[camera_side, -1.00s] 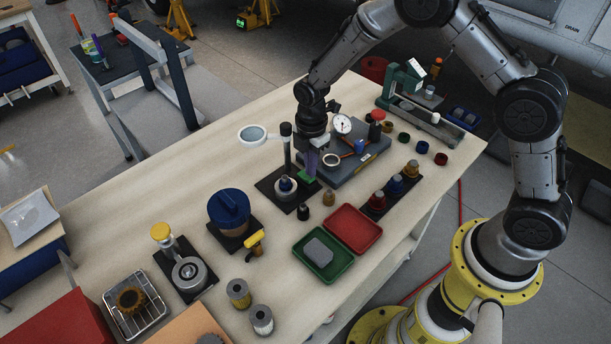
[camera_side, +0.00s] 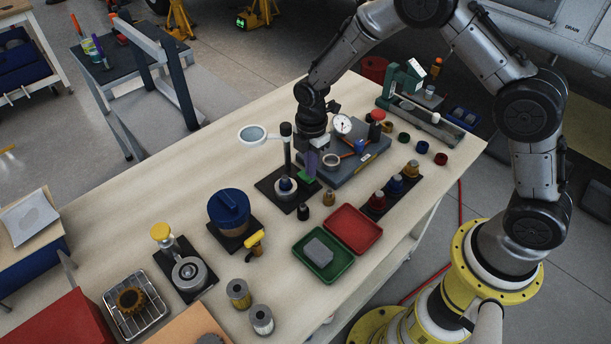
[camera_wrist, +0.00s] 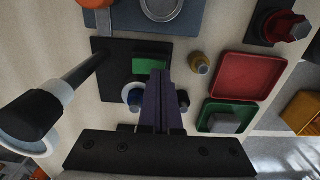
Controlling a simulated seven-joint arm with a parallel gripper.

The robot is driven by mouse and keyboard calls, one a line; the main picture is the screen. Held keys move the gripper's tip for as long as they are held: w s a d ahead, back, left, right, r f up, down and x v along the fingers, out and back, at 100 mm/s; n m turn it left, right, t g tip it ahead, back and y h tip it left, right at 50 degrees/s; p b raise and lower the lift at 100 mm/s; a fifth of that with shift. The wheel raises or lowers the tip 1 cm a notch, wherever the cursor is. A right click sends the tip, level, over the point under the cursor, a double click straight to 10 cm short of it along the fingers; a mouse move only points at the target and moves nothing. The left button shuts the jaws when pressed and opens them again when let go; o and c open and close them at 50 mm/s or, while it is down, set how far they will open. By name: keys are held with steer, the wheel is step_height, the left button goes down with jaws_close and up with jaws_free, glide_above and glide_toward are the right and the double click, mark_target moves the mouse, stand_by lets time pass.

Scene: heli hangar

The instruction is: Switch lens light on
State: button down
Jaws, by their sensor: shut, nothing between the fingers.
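The lens light stands on a black base plate (camera_side: 268,188) at mid-table. Its round white-rimmed lens (camera_side: 253,133) reaches left from a dark upright post (camera_side: 287,155); the lens is partly visible in the wrist view (camera_wrist: 35,135). I cannot tell whether it is lit. A green block-like part (camera_side: 306,177) sits on the base plate and shows in the wrist view (camera_wrist: 151,70). My gripper (camera_side: 311,168) is shut and empty, with purple fingers (camera_wrist: 160,76) pointing down at the green part's edge; contact is unclear.
A grey plate (camera_side: 345,170) with a dial gauge (camera_side: 342,125) lies close behind my gripper. A red tray (camera_side: 353,229) and green tray (camera_side: 322,270) are in front. A blue-lidded round pot (camera_side: 229,208) stands left. The table's far left strip is clear.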

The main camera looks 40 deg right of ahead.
steer(key=shift+f, duration=0.7)
stand_by(0.3)
steer(key=shift+r, duration=3.5)
